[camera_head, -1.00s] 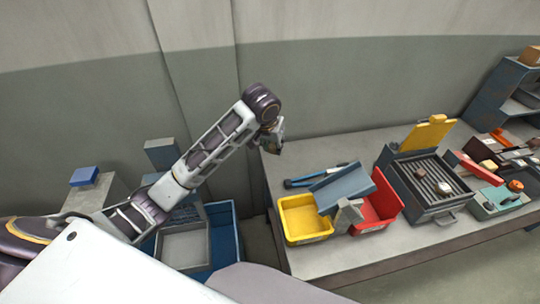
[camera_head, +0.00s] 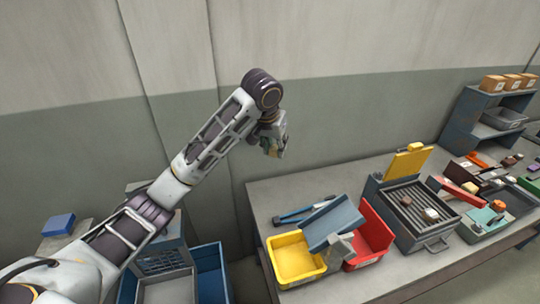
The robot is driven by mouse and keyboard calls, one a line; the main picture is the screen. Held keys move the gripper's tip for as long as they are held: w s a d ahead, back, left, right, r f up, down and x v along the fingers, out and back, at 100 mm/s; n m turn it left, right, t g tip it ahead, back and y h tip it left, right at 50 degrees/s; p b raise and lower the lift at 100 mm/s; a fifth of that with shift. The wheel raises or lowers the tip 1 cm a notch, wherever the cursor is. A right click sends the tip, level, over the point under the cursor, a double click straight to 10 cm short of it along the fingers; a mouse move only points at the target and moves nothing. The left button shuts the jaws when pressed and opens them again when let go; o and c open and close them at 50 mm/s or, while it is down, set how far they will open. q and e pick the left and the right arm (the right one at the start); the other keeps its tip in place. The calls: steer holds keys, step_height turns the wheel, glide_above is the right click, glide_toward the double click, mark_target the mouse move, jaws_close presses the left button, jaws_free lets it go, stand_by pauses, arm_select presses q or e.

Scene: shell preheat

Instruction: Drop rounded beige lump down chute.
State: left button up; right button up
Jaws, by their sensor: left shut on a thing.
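My left gripper (camera_head: 272,147) is raised in front of the grey wall, above the left back corner of the table. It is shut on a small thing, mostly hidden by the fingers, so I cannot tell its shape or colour. A blue-grey sloped plate (camera_head: 334,221), which looks like the chute, stands tilted over the yellow bin (camera_head: 293,262) and beside the red bin (camera_head: 365,262). The gripper is well apart from it, up and to the left. A small pale lump (camera_head: 432,213) lies on the dark grill box (camera_head: 420,240). My right gripper is not in view.
A blue-handled tool (camera_head: 300,213) lies behind the bins. The grill box has a raised yellow flap (camera_head: 409,161). A teal tray (camera_head: 486,223) and a blue shelf (camera_head: 478,125) with cardboard boxes are at the right. A blue crate (camera_head: 211,275) stands left of the table.

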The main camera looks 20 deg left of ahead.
arm_select(q)
steer(key=d+r+m+h, duration=0.1)
steer(key=d+r+m, duration=0.2)
steer(key=d+r, duration=0.6)
steer(key=s+d+f+m+g+h+b, duration=0.1)
steer(key=s+d+f+m+b, duration=0.1)
steer(key=f, duration=0.7)
steer(key=s+d+f+m+g+h+b, duration=0.1)
steer(key=s+d+f+m+b, duration=0.2)
steer(key=s+d+f+m, duration=0.2)
steer(key=shift+s+d+f, duration=0.4)
steer(key=shift+s+f, duration=0.55)
steer(key=shift+f, duration=1.4)
steer(key=shift+f+b, duration=0.1)
steer(key=shift+b, duration=0.25)
